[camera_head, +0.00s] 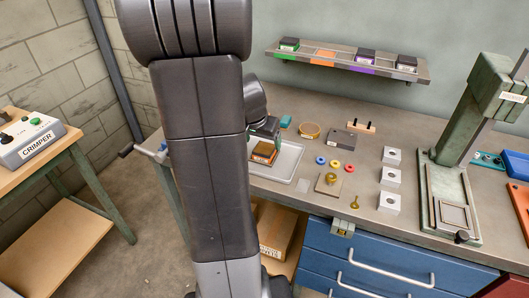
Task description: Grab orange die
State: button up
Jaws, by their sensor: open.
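The orange die (262,155) is a dark block with an orange band, at the left part of a light grey tray (288,168) on the workbench. My gripper (266,136) is open, with its fingers close above the die at its far side. My arm covers the left part of the tray and part of the gripper. I cannot tell whether the fingers touch the die.
A wall shelf (415,76) holds several dark dies, with a bare orange-marked place (326,54). A green press (465,140) stands at the right.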

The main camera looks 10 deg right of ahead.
aim_at(264, 149)
jog(key=shift+x, duration=2.35)
jog(key=shift+s, duration=0.15)
